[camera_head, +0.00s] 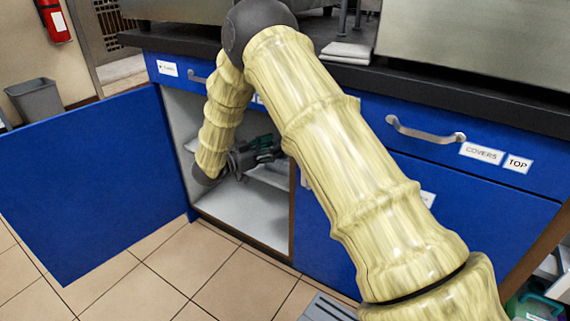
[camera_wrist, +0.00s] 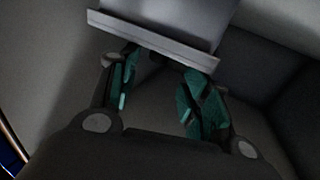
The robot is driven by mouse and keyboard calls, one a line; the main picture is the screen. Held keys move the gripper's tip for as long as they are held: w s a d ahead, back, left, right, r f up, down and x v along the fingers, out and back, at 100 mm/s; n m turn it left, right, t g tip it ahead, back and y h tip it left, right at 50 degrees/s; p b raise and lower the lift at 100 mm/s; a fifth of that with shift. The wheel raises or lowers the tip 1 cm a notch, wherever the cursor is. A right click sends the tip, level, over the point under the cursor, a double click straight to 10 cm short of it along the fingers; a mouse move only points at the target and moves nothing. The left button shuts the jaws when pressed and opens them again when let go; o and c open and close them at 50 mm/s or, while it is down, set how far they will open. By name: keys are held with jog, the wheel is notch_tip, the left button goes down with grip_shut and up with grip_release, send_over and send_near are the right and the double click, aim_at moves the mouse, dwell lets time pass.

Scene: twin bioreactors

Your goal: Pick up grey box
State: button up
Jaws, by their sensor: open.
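My gripper (camera_head: 260,152) reaches into the open cabinet. In the wrist view my gripper (camera_wrist: 160,90) is open, its green-padded fingers apart with nothing between them. A grey, box-like thing (camera_wrist: 150,35) with a straight pale edge lies just beyond the fingertips at the top of the wrist view. It looks like the grey box, but the dim picture does not let me tell it surely from a shelf. I cannot tell whether the fingertips touch it. In the head view my arm and gripper hide much of the cabinet inside, and no grey box shows clearly there.
The blue cabinet door (camera_head: 95,185) stands wide open to the left. The pale cabinet floor (camera_head: 245,210) is bare where it shows. A blue drawer (camera_head: 450,140) with a handle is at the right, below the dark countertop (camera_head: 480,100). A grey bin (camera_head: 38,102) stands far left.

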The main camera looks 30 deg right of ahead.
jog(key=shift+d+f+b, duration=0.25)
jog(key=shift+d+b, duration=0.65)
jog(key=shift+d, duration=0.2)
jog(key=shift+d+f+b, duration=0.25)
jog(key=shift+d+b, duration=0.6)
jog(key=shift+d, duration=0.25)
jog(key=shift+w+d+r, duration=0.1)
jog(key=shift+d, duration=0.25)
jog(key=shift+c, duration=0.2)
grip_shut()
